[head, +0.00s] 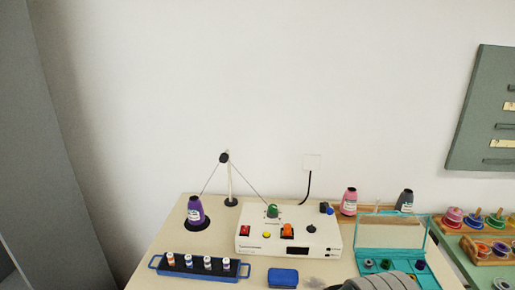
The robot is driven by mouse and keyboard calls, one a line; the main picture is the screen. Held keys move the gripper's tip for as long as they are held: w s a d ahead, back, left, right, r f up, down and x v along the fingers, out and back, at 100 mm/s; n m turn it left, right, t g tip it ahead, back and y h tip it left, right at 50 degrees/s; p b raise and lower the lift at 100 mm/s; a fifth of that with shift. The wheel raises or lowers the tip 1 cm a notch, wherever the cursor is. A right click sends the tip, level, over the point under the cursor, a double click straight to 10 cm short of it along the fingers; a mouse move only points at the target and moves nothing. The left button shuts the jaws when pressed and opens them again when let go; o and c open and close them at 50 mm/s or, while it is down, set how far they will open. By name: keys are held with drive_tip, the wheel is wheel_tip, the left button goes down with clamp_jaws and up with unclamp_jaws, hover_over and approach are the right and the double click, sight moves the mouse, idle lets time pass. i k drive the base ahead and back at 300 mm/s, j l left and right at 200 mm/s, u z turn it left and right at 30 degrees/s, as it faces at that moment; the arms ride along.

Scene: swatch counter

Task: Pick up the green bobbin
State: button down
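A green, rounded piece that looks like the green bobbin (273,210) stands upright on top of the white winding machine (252,245), towards its back left. A thread runs down to it from the black head of a thin post (230,190). A small green round thing (385,264) also lies in the open teal box (362,242) at the lower right, between a grey and a purple one; it is too small to tell well. A grey rounded shape at the bottom edge, apparently my arm, covers part of the teal box.
A purple thread cone (195,210) stands left of the post. A blue tray (228,270) with several small spools and a blue case (283,277) lie in front. Pink (349,202) and dark grey (405,201) cones stand behind the teal box.

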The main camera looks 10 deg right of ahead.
sight(385, 263)
drive_tip(key=z, duration=1.25)
